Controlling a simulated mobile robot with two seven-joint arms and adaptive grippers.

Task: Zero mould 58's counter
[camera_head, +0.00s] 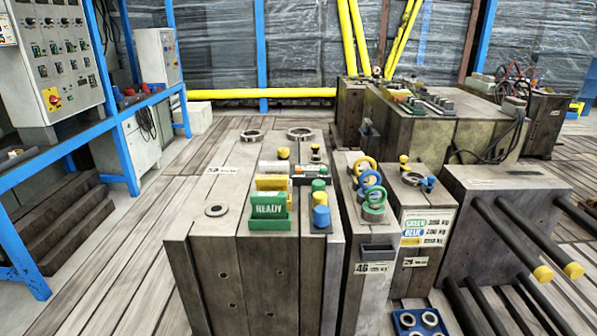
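A large grey steel mould block (225,265) stands upright in the middle. Its top carries a small plate (222,170) whose number is too small to read surely. A narrower mould (368,310) to the right bears a plate reading 46. The block beside it (415,235) has a plate (415,262) that I cannot read surely. No plate clearly reads 58. Neither of my grippers is in view.
A green READY sign (269,224) stands on the large block, with coloured cylinders (320,205) beside it. Coloured rings (372,190) lean on the narrow mould. Dark rods with yellow tips (510,235) project at right. A blue rack (122,150) stands left; wooden floor (110,255) lies clear between.

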